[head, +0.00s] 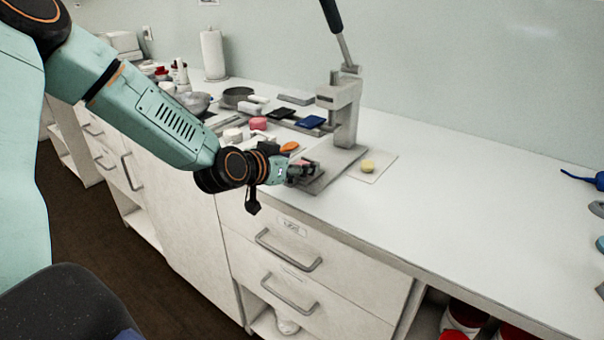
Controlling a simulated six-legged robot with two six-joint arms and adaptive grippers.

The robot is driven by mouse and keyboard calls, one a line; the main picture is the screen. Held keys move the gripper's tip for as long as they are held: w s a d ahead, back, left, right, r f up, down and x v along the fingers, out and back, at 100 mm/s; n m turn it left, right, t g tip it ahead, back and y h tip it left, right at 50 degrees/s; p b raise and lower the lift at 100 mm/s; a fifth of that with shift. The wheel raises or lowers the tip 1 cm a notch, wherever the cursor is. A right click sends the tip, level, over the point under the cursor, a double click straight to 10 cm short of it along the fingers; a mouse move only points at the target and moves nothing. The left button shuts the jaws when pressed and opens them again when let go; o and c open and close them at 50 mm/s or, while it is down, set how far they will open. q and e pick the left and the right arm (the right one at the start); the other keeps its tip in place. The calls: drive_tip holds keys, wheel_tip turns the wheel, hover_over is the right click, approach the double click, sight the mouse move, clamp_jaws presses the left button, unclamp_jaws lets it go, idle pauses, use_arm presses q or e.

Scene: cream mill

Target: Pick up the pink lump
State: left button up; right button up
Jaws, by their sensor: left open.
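A small pink lump (305,162) shows at the jaws of my left gripper (303,171), over the base of the grey press. The fingers hide part of it. My left gripper is open and reaches in from the left, low over the press base. I cannot tell whether the fingers touch the lump. My right gripper is not in view.
The lever press (345,115) stands just behind the gripper. A yellow lump (367,166) sits on a pale sheet to its right. A brighter pink object (258,123), an orange piece (289,147) and a blue item (311,122) lie behind. The counter's right side is mostly clear.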

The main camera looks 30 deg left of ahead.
use_arm(q)
drive_tip(key=shift+w+f, duration=0.2)
drive_tip(key=shift+w, duration=0.1)
drive_tip(key=shift+d+r, duration=0.3)
drive_tip(key=shift+d, duration=0.15)
drive_tip(key=shift+a+f, duration=0.2)
drive_tip(key=shift+a, duration=0.1)
drive_tip(key=c, duration=0.3)
drive_tip(key=shift+d+r, duration=0.15)
drive_tip(key=shift+d, duration=0.05)
drive_tip(key=c, duration=0.6)
drive_tip(key=shift+a, duration=0.15)
drive_tip(key=shift+c, duration=1.1)
wheel_tip(320, 180, up, 10)
drive_tip(key=p, duration=0.4)
